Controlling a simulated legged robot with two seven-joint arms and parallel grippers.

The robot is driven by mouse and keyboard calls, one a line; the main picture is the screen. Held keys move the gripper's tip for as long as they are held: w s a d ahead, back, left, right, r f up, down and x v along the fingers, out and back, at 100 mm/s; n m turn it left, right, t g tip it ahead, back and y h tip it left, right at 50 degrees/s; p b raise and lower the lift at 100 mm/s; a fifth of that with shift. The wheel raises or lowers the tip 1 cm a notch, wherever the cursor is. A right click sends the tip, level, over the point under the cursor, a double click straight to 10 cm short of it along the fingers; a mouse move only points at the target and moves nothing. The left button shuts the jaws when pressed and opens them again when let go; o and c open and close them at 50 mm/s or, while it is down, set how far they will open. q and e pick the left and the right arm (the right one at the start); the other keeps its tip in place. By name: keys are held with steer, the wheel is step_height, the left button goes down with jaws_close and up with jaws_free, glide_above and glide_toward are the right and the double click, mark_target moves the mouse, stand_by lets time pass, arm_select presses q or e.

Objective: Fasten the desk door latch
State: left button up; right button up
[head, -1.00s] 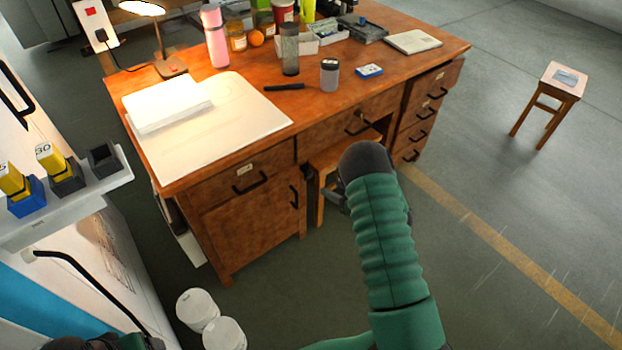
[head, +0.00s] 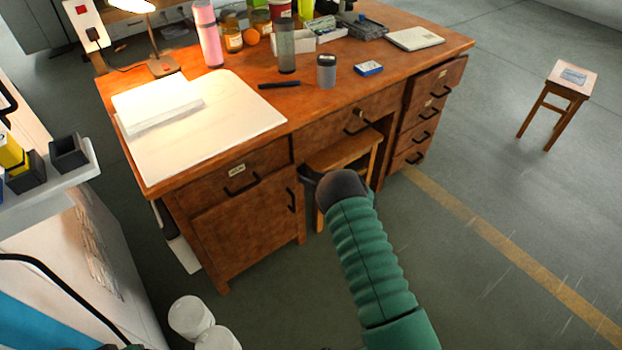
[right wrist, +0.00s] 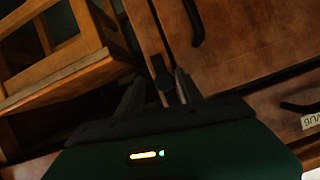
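The desk door (head: 245,230) is a brown wooden panel below the left drawer, and it looks closed. Its black bar handle (head: 291,199) is near its right edge; the handle also shows in the right wrist view (right wrist: 193,22). My right gripper (head: 308,176) is just right of the handle, mostly hidden behind my wrist. In the right wrist view my right gripper (right wrist: 157,92) has its fingers apart. A small dark piece (right wrist: 160,76), perhaps the latch, shows between them at the door's edge; contact is unclear. My left gripper is not in view.
A wooden stool (head: 345,152) stands in the desk's knee space, close to my right gripper. White rolls (head: 190,316) stand on the floor at the lower left. A grey shelf (head: 70,185) is at the left. The floor right of the desk is mostly clear.

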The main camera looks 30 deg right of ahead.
steer(key=shift+c, duration=1.1)
steer(key=shift+a+r, duration=0.2)
steer(key=shift+a, duration=0.15)
jaws_close()
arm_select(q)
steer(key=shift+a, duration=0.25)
arm_select(e)
steer(key=shift+d, duration=0.1)
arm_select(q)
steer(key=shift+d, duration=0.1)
arm_select(e)
steer(key=shift+d, duration=0.1)
